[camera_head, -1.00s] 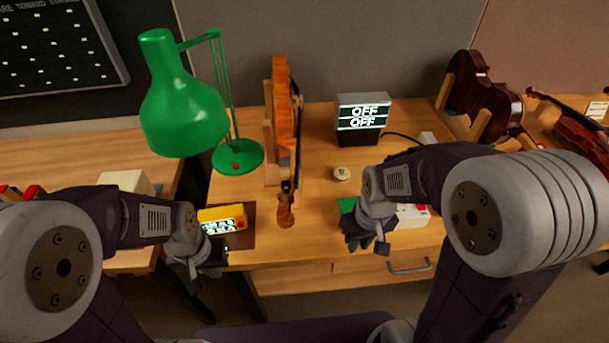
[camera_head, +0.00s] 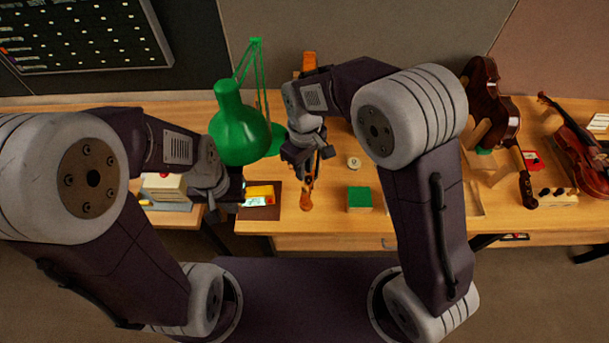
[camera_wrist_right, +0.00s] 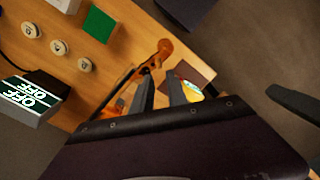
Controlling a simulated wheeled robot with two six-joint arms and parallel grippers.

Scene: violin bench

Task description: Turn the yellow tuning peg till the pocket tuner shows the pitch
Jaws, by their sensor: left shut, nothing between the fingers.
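The violin in its stand is mostly hidden behind my right arm in the head view; its scroll (camera_head: 306,201) points to the bench's front edge. The scroll also shows in the right wrist view (camera_wrist_right: 163,47). I cannot make out the yellow peg. The yellow pocket tuner (camera_head: 260,190) lies on a dark mat left of the scroll; its screen is too small to read. My right gripper (camera_head: 306,166) is over the violin's neck, its fingers apart and seemingly empty in the wrist view (camera_wrist_right: 161,90). My left gripper (camera_head: 232,192) is shut and empty, just left of the tuner.
A green lamp (camera_head: 238,128) stands behind the tuner. A green block (camera_head: 359,198) and a round disc (camera_head: 353,162) sit right of the scroll. More violins (camera_head: 492,100) stand at the right.

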